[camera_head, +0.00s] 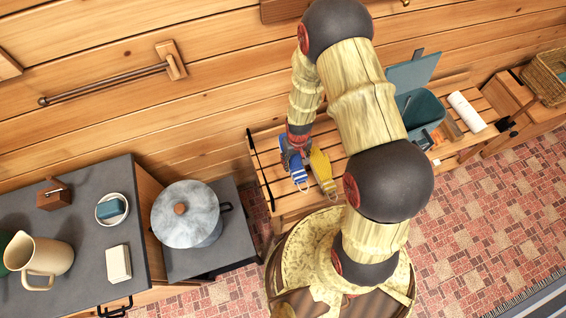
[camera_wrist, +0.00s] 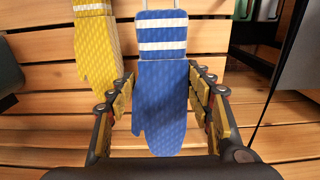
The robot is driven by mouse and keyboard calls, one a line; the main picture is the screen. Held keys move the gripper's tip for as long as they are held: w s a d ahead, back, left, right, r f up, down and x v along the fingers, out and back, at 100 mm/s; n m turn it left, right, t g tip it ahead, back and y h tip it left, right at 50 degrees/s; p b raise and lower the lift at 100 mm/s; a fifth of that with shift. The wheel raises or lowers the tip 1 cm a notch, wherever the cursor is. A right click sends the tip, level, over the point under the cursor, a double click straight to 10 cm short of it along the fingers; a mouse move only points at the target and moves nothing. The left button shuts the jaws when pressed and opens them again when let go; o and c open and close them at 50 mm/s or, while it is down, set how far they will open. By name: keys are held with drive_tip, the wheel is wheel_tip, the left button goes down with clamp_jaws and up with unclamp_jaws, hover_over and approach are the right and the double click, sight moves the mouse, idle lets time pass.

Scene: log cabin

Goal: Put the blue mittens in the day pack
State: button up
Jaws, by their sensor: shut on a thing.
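The blue mittens (camera_head: 299,174), with white stripes at the cuff, are at the left part of the slatted bench; they fill the middle of the wrist view (camera_wrist: 162,85). My gripper (camera_wrist: 165,108) has a finger on each side of them and is shut on them. In the head view my gripper (camera_head: 296,152) partly covers them. I cannot tell whether they touch the slats. A teal open container with a raised flap (camera_head: 421,112), which seems to be the day pack, stands farther right on the bench, partly hidden by my arm.
Yellow mittens (camera_head: 321,170) lie close beside the blue ones, also in the wrist view (camera_wrist: 96,45). A white roll (camera_head: 466,112) lies right of the teal container. A lidded pot (camera_head: 186,213) stands left of the bench, and a wicker basket (camera_head: 545,75) stands far right. The log wall runs behind.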

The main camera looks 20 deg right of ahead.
drive_tip(key=w+a+f, duration=0.1)
drive_tip(key=f, duration=0.1)
drive_tip(key=w+a+f+b, duration=0.1)
drive_tip(key=w+f, duration=0.1)
drive_tip(key=w+a+f+b, duration=0.1)
drive_tip(key=w+f, duration=0.1)
drive_tip(key=shift+w+f, duration=0.15)
drive_tip(key=shift+w+f+b, duration=0.15)
drive_tip(key=shift+f+b, duration=0.5)
drive_tip(key=shift+f, duration=1.05)
drive_tip(key=o, duration=1.2)
